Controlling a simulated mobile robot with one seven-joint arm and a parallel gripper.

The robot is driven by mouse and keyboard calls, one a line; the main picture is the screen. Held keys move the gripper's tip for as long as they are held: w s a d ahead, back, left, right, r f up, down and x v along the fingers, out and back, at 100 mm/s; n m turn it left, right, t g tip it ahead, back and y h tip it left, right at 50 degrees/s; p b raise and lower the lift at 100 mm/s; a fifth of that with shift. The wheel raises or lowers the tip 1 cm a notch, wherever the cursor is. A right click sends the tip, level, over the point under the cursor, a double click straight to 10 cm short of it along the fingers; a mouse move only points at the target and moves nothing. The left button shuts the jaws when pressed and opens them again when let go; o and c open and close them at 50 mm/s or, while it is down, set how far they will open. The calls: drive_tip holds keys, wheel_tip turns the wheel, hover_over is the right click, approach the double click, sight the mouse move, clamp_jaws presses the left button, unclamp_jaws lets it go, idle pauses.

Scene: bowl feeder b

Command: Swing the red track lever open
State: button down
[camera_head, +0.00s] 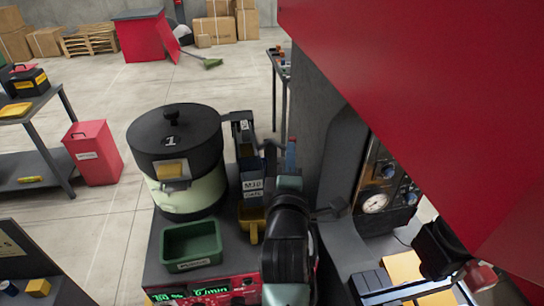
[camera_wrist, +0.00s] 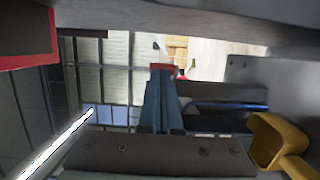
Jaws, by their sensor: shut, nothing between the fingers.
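My gripper (camera_wrist: 161,78) shows in the wrist view as two narrow blue fingers side by side, shut and empty. A small red piece (camera_wrist: 166,67) shows at their far end; I cannot tell whether it is the red track lever or whether they touch. In the head view my dark arm covers the area right of the feeder bowl (camera_head: 172,140), a black-lidded drum marked 1. The track unit (camera_head: 243,135) stands right of the bowl, above an M10 label (camera_head: 253,185). I cannot make out the lever clearly there.
A yellow chute (camera_head: 252,222) sits below the label and shows at the right of the wrist view (camera_wrist: 266,140). A green bin (camera_head: 191,246) stands in front of the bowl. A grey column and gauge panel (camera_head: 375,203) stand close right.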

drive_tip(key=w+d+b, duration=0.2)
drive_tip(key=shift+w+d, duration=0.15)
drive_tip(key=shift+d, duration=0.2)
drive_tip(key=shift+d+r, duration=0.15)
drive_tip(key=shift+r, duration=0.15)
idle(0.5)
